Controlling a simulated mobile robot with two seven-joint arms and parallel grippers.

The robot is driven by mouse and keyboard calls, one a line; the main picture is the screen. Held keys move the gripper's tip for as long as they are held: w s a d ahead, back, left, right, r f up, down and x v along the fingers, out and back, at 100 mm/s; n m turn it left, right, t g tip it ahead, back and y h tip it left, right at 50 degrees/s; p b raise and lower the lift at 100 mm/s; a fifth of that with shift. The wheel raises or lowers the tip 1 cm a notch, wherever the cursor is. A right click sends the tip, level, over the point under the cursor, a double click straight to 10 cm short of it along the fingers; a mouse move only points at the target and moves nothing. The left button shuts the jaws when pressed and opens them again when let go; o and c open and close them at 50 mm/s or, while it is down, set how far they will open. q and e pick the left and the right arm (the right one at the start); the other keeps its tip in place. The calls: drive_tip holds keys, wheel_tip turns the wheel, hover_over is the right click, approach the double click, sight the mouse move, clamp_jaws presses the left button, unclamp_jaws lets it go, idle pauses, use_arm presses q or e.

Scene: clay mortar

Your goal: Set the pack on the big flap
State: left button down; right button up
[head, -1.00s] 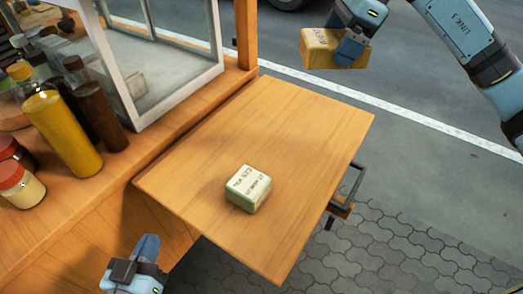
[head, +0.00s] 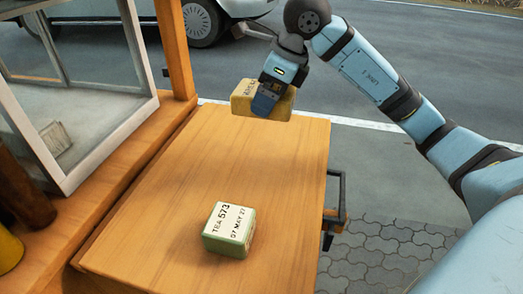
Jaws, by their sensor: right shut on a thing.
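The big flap (head: 270,180) is a wooden board that sticks out from the stall's counter. A green and white pack (head: 229,230) sits on its near half, with "TEA 573" and "07 MAY 27" on its top. My right gripper (head: 266,103) is shut on a yellow-brown pack (head: 245,97) with print on top. It holds this pack at the far edge of the flap as seen in the head view; whether the pack touches the board I cannot tell. My left gripper is out of view.
A glass case with a white frame (head: 105,140) and a wooden post (head: 175,50) stand left of the flap. A dark metal bracket (head: 335,205) shows at the flap's right edge. The flap's middle is clear. A vehicle (head: 205,18) stands on the road behind.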

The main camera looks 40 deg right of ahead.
wheel_tip(320, 180, down, 12)
drive_tip(key=b, duration=0.3)
drive_tip(key=shift+b, duration=0.3)
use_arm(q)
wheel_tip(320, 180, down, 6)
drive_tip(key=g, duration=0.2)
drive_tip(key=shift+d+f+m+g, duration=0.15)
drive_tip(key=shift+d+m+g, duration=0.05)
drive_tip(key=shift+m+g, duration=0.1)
use_arm(e)
drive_tip(key=shift+r, duration=0.1)
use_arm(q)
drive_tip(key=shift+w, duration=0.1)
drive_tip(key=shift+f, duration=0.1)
